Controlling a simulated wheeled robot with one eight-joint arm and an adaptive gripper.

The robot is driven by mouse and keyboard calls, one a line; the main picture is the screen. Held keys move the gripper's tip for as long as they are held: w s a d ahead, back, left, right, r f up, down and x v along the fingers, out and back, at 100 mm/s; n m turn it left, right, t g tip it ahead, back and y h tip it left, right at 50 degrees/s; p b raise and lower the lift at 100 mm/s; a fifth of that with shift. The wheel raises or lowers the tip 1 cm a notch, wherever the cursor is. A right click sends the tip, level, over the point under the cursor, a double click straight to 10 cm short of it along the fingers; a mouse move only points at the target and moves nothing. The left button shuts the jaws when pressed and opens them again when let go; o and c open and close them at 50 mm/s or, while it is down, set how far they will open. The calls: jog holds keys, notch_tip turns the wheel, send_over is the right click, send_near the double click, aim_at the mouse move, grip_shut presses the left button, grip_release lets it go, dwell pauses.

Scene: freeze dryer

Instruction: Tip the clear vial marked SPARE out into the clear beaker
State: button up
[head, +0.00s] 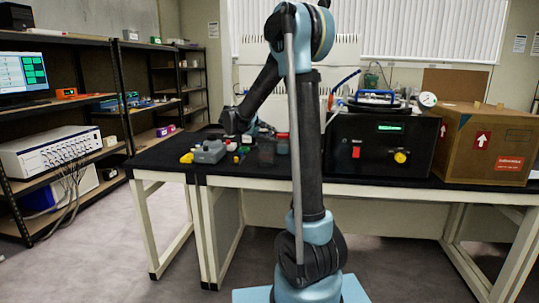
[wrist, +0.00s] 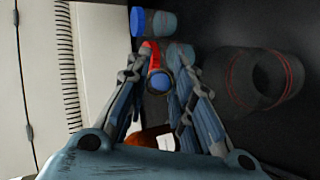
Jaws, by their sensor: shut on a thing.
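In the wrist view my gripper (wrist: 166,64) is shut on a small vial (wrist: 158,79) that shows a blue round end and a red band. Any SPARE marking is not readable. A large clear beaker (wrist: 266,78) with a reddish rim line is to the right of my gripper, apart from it. In the head view my gripper is low over the left part of the bench, at the end of my arm; its fingers and the held vial are too small to make out.
An amber item with a white label (wrist: 152,137) shows between my fingers. A grey block (head: 208,152), black machine (head: 380,143) and cardboard box (head: 485,145) stand on the bench.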

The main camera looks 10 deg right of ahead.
jog(key=shift+s+a+r+m+t+h+p, duration=0.1)
jog(key=shift+s+a+m+t+h+p, duration=0.2)
jog(key=shift+s+t+h+p, duration=0.4)
dwell(0.8)
jog(key=shift+a+r+m+t+h+p, duration=0.1)
jog(key=shift+m+t+h+p, duration=0.5)
jog(key=shift+t+h+p, duration=0.6)
dwell(1.6)
jog(key=n+g+y, duration=0.1)
jog(key=g+y, duration=0.1)
jog(key=shift+w+y+b, duration=0.1)
jog(key=shift+y+b, duration=0.2)
jog(key=shift+w, duration=0.1)
